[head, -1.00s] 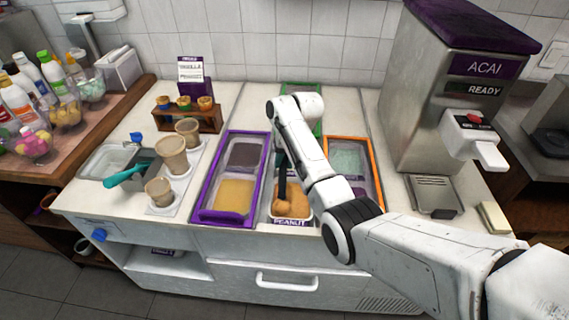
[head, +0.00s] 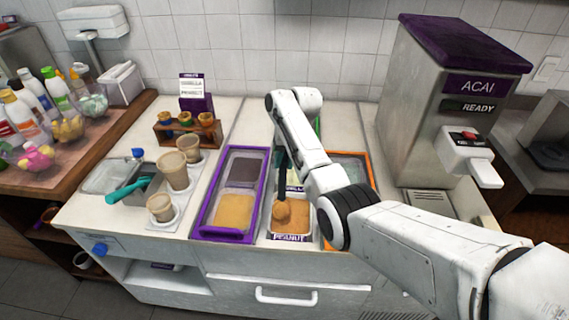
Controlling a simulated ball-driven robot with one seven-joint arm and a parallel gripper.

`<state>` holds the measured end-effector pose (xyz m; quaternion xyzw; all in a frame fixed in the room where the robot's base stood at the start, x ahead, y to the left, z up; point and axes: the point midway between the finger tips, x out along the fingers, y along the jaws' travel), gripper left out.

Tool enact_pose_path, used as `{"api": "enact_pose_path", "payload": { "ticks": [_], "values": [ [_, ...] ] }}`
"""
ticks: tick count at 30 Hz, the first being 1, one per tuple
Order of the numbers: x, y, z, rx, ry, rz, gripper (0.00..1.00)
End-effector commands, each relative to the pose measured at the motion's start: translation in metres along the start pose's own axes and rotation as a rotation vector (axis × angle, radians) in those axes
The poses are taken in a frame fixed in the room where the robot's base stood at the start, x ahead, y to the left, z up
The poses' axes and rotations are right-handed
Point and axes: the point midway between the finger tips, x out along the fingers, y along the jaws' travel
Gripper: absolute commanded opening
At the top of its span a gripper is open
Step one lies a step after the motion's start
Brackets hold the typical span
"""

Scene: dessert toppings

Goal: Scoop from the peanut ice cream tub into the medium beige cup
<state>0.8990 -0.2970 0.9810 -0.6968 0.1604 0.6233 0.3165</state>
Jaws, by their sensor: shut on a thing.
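The peanut ice cream tub (head: 290,238) has a purple PEANUT label on its front and tan ice cream (head: 298,218) inside. My gripper (head: 281,148) is mostly hidden behind my arm, above the back of this tub. Three beige cups stand to the left: a small front one (head: 160,208), a large middle one (head: 173,172) and the medium one at the back (head: 188,149).
A purple-rimmed double tub (head: 208,225) lies between the cups and the peanut tub. An orange-rimmed tub (head: 371,180) is on the right, partly behind my arm.

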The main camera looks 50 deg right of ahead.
Motion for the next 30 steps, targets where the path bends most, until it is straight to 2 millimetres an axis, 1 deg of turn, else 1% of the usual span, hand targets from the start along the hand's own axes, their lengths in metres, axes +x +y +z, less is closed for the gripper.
{"api": "enact_pose_path", "payload": {
  "ticks": [1, 18, 24, 30],
  "values": [
    [-0.006, -0.001, -0.001, 0.0, 0.001, 0.0, 0.0],
    [-0.038, -0.007, -0.013, 0.001, 0.001, 0.0, 0.0],
    [-0.045, -0.008, -0.016, 0.001, 0.001, 0.0, 0.0],
    [-0.048, -0.009, -0.017, 0.0, 0.001, 0.0, 0.0]
  ]
}}
